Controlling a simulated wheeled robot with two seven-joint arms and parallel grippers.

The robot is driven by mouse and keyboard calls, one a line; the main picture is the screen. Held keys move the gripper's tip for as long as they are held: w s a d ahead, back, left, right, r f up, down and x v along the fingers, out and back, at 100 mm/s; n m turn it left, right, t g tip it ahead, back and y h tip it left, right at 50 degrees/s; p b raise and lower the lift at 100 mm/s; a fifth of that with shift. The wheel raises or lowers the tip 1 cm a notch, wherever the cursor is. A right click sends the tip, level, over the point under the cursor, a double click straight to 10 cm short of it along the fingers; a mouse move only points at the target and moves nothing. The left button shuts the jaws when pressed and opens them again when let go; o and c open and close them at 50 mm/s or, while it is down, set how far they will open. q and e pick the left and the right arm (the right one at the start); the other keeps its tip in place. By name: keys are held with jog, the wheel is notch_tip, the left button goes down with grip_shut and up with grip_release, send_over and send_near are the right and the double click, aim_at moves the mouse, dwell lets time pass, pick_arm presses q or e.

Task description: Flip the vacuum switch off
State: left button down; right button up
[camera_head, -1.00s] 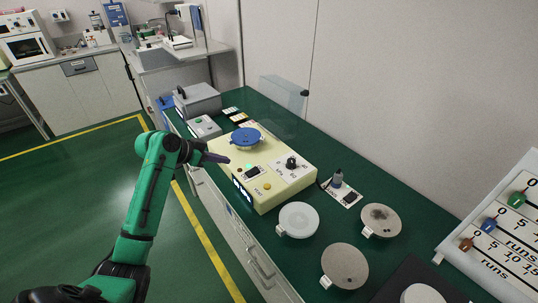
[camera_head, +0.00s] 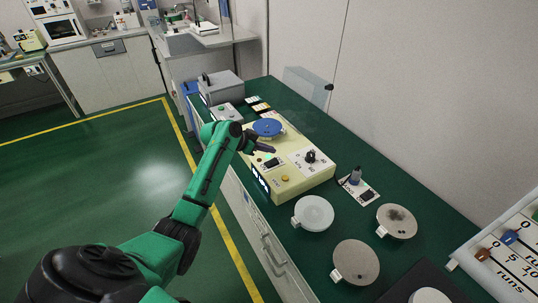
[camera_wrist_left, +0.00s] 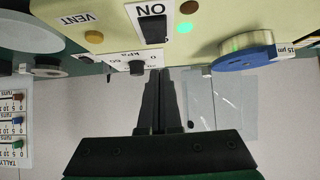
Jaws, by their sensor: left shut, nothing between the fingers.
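A cream vacuum unit (camera_head: 290,185) sits on the green bench. Its black rocker switch (camera_head: 272,162) is on the top panel; in the left wrist view the switch (camera_wrist_left: 153,30) stands beside the ON label with a lit green lamp (camera_wrist_left: 184,28) next to it. My left gripper (camera_head: 271,150) is shut and empty, its fingers over the panel just behind the switch. The left wrist view shows its closed fingertips (camera_wrist_left: 160,74) below the switch in the picture; I cannot tell whether they touch the unit. My right gripper is not in view.
A blue disc (camera_head: 267,128) sits on the unit's far end and a black knob (camera_head: 310,156) on its right part. Pale discs (camera_head: 314,213) and grey discs (camera_head: 356,261) lie on the near bench. A grey box (camera_head: 221,88) stands at the back.

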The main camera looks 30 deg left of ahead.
aim_at(274, 160)
pick_arm(q)
notch_tip(274, 160, down, 4)
jog(key=shift+w+r, duration=0.1)
jog(key=shift+w, duration=0.05)
jog(key=shift+w+d+f+b, duration=0.1)
jog(key=shift+f+b, duration=0.25)
jog(key=shift+f, duration=0.15)
jog(key=shift+r, duration=0.15)
jog(key=shift+d, duration=0.1)
jog(key=shift+w+d+r, duration=0.15)
jog(key=shift+w+d, duration=0.2)
jog(key=shift+w, duration=0.4)
